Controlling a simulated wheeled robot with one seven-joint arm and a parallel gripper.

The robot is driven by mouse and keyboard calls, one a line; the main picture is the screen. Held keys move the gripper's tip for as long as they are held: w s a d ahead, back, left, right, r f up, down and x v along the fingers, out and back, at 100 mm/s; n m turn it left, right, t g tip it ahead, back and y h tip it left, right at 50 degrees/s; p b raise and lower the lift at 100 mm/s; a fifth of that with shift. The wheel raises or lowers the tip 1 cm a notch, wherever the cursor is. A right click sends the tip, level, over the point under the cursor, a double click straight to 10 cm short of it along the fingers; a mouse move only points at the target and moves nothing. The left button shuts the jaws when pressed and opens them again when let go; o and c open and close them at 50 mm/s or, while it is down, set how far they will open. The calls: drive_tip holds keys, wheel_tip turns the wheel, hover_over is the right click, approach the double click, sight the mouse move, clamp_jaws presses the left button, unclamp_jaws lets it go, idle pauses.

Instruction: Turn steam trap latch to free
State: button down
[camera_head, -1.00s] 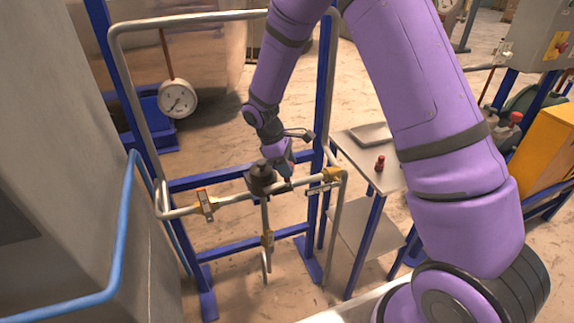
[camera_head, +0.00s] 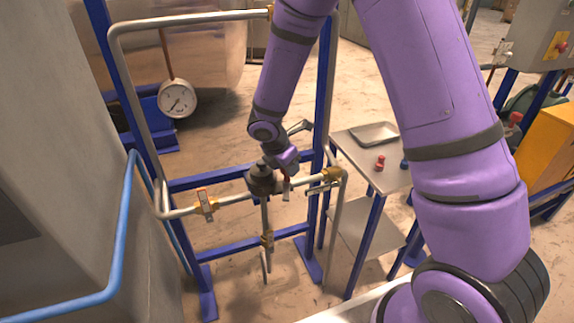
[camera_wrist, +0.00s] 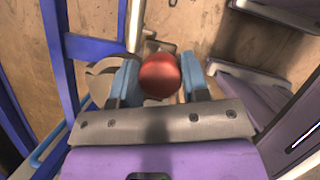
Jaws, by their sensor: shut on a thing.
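The steam trap (camera_head: 260,180) is a dark, round-topped body on the horizontal pipe in the head view, inside the blue frame. My gripper (camera_head: 287,176) is just right of it, above the pipe. In the wrist view, a red rounded knob (camera_wrist: 160,76) sits between the two blue fingers of my gripper (camera_wrist: 158,85), which is shut on it. I take the knob to be the latch's handle; its lower part and pivot are hidden by the gripper. A small bit of red also shows under the gripper in the head view.
A pressure gauge (camera_head: 177,98) hangs at upper left. A small metal table (camera_head: 362,160) at right carries a tray (camera_head: 374,133) and a red knobbed part (camera_head: 380,163). Blue uprights flank the trap.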

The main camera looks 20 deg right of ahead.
drive_tip(key=shift+n+t+y, duration=0.4)
drive_tip(key=shift+n+t, duration=0.4)
drive_tip(key=shift+n, duration=1.5)
drive_tip(key=c, duration=0.6)
unclamp_jaws()
drive_tip(key=shift+c, duration=0.2)
drive_tip(key=shift+r, duration=0.1)
drive_tip(key=v, duration=1)
drive_tip(key=shift+r, duration=0.3)
drive_tip(key=shift+s, duration=0.1)
